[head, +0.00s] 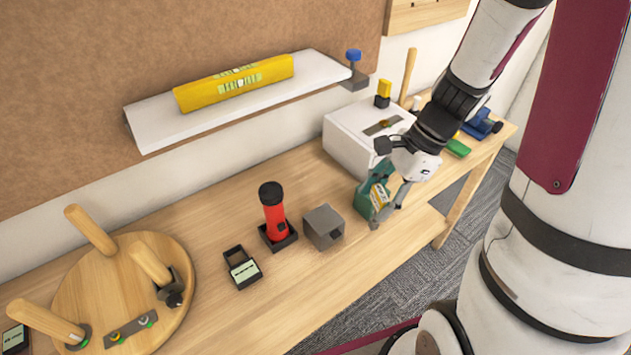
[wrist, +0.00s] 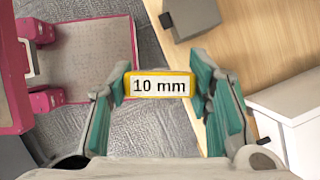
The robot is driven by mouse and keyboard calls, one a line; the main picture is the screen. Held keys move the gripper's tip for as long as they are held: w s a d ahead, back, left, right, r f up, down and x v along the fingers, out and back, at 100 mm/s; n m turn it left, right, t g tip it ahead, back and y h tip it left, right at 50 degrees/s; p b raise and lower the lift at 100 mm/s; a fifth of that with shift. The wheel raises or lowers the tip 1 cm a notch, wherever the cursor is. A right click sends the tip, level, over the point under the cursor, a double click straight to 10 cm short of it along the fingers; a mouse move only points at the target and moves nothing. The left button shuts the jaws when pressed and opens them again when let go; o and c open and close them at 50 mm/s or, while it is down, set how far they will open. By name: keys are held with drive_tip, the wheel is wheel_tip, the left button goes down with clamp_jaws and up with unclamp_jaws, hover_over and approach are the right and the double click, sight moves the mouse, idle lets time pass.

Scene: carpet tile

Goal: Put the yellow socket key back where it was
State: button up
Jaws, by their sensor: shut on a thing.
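My gripper (wrist: 160,90) is shut on the yellow socket key (wrist: 160,85), whose yellow-edged end with a white "10 mm" label faces the wrist camera between the teal finger pads. In the head view my gripper (head: 384,204) hangs near the table's front edge, right of the grey block and in front of the white box. A bit of the yellow key (head: 378,196) shows between the fingers; the rest is hidden. A grey block (head: 323,227) with a dark opening stands on the table; it also shows in the wrist view (wrist: 187,16).
A red torch (head: 274,212) stands in a black holder, with a small dark labelled case (head: 242,267) beside it. A white box (head: 352,137) carries a yellow-topped item (head: 383,92). The shelf (head: 150,128) holds a yellow level (head: 235,82). A round wooden stool (head: 110,285) lies upturned at left.

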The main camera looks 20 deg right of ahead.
drive_tip(key=w+a+p, duration=0.1)
drive_tip(key=w+a, duration=0.2)
drive_tip(key=w, duration=0.6)
drive_tip(key=w+a, duration=0.3)
drive_tip(key=w, duration=0.6)
wheel_tip(320, 180, down, 7)
drive_tip(key=p, duration=0.1)
drive_tip(key=shift+w+p, duration=0.15)
drive_tip(key=shift+p, duration=0.2)
drive_tip(key=shift+f, duration=0.1)
drive_tip(key=o, duration=1.5)
drive_tip(key=shift+o, duration=0.2)
